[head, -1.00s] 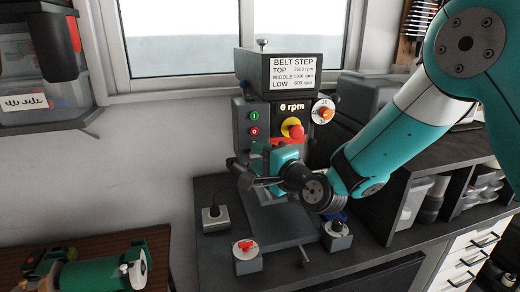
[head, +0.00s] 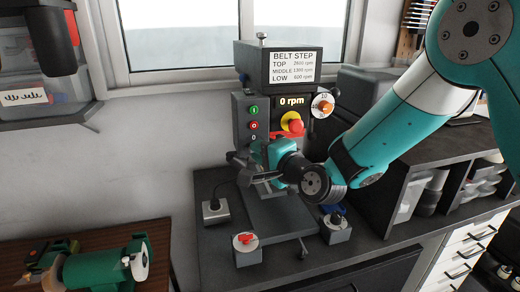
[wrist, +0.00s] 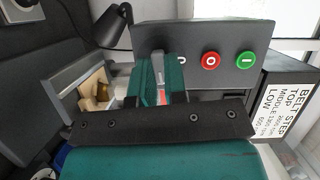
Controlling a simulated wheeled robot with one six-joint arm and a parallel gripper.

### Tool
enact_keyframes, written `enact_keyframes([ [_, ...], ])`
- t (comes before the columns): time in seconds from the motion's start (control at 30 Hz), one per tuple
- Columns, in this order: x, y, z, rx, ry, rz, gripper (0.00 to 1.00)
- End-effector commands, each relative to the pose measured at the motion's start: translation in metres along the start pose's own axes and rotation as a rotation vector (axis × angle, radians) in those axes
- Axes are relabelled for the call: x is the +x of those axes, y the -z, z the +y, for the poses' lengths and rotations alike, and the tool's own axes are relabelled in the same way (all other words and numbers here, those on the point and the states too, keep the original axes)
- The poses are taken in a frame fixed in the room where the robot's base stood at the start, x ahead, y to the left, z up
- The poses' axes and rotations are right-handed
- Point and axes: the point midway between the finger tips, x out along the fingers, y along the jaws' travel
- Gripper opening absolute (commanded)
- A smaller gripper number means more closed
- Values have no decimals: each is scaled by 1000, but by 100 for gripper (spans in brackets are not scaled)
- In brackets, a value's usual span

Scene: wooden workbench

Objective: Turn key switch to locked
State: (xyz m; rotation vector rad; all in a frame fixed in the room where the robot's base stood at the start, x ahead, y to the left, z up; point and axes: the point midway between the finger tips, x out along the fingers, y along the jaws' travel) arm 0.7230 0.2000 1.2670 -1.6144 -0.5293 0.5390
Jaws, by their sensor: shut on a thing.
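The grey control panel (head: 242,125) on the front left of the drill press carries a green I button, a red O button and a small 0 label below them. It also shows in the wrist view (wrist: 222,40). My gripper (head: 256,158) is at the lower end of this panel, just under the 0 label. In the wrist view its two teal fingers (wrist: 160,70) are shut around a small pale piece, apparently the key, against the panel. The fingers cover most of the key switch, so its exact position cannot be read.
A red emergency knob (head: 293,123) and a speed dial (head: 322,105) are right of the panel. A dark lamp (wrist: 112,25) is close to the fingers.

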Motion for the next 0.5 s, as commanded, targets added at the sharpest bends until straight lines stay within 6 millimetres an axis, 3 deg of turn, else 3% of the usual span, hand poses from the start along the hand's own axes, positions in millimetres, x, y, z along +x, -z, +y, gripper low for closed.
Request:
enact_keyframes([
  [0.5, 1, -2, -4, -425, -171, 0, 0],
])
